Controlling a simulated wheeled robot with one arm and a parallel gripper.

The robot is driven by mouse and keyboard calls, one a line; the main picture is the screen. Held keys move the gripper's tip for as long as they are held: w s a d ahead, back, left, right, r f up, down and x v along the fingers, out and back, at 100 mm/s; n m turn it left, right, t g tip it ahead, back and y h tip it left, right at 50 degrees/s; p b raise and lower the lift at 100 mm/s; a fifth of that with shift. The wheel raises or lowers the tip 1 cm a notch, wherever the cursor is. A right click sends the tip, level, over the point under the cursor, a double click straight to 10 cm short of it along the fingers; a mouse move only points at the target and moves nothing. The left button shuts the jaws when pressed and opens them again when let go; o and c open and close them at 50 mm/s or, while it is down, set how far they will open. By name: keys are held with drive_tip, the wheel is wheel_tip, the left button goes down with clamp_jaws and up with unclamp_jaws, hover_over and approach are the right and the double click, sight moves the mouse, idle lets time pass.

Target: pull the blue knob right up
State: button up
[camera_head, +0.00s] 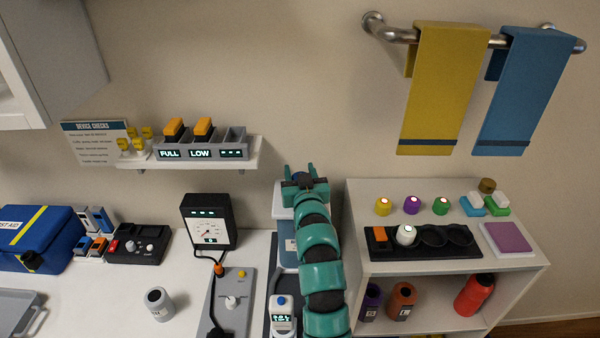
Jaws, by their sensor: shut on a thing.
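My teal gripper (303,180) is at the far end of my arm, over the top of a tall dispenser-like unit against the wall. This unit (284,212) has a white top and a grey-blue body, partly covered by my arm. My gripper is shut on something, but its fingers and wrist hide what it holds. A small white device with a green-lit display (283,318) stands in front of the unit, left of my arm. It has a blue round top (281,301), which my gripper is not touching. I cannot tell which of these parts is the task's blue knob.
A black gauge box (208,222) and a grey panel with a lever (230,303) stand left of my arm. A white shelf unit (525,262) with colored knobs and bottles is close on the right. A wall shelf (215,163) holds lit-label bins.

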sight(301, 171)
wheel_tip(301, 171, up, 20)
drive_tip(key=b, duration=0.5)
drive_tip(key=shift+s+r, duration=0.1)
drive_tip(key=shift+r, duration=0.05)
drive_tip(key=o, duration=1.3)
drive_tip(key=shift+c, duration=0.2)
drive_tip(key=shift+o, duration=0.6)
drive_tip(key=s+d+b, duration=0.2)
drive_tip(key=s+b, duration=0.9)
drive_tip(key=s, duration=0.6)
drive_tip(key=shift+d, duration=0.4)
